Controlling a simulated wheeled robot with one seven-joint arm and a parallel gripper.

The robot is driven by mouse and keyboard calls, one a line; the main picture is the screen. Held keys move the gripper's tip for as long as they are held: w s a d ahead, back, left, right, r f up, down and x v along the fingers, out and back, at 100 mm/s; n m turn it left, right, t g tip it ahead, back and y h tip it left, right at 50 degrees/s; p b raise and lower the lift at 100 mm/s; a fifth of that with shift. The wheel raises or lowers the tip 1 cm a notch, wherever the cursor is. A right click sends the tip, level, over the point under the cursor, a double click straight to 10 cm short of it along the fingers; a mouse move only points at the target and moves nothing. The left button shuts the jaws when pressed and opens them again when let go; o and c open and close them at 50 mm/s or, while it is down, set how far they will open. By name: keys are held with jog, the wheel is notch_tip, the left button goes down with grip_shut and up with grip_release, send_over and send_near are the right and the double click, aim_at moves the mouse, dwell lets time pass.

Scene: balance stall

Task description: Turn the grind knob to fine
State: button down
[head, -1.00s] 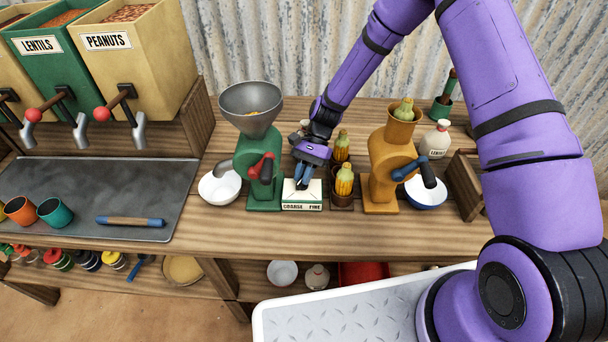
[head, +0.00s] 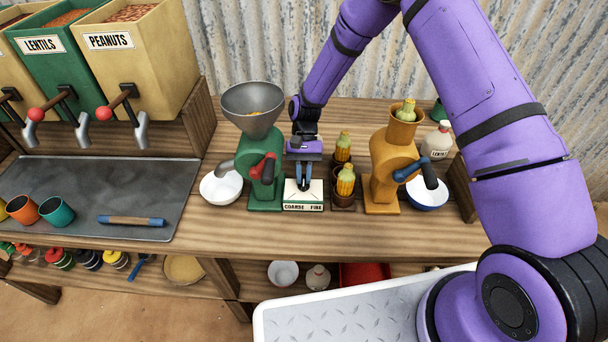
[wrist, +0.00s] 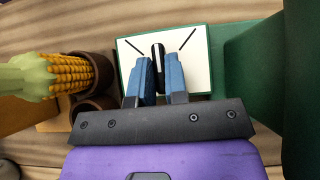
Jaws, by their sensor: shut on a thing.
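The grind knob (wrist: 158,60) is a dark bar with a white line, on a white panel with two slanted black marks. My gripper (wrist: 160,80) is shut on it, with a blue finger on each side. In the wrist view the knob stands almost straight, between the two marks. In the head view my gripper (head: 304,184) is over the small panel box (head: 303,206) lettered COARSE at left and FINE at right. The fingers hide the knob there. The green grinder (head: 264,196) with its grey hopper and red-handled crank stands just left of the box.
Corn cobs in brown cups (head: 344,188) stand close to the right of the box. Beyond them is an orange grinder (head: 384,190) with a blue bowl (head: 427,199). A white bowl (head: 221,188) is left of the green grinder. The counter front is clear.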

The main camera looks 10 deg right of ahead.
jog(key=shift+s+f, duration=0.15)
jog(key=shift+f, duration=0.05)
jog(key=c, duration=1.1)
grip_release()
jog(key=shift+c, duration=0.2)
jog(key=shift+w+r, duration=0.15)
jog(key=shift+w, duration=0.05)
jog(key=v, duration=1)
jog(key=shift+w+r, duration=0.2)
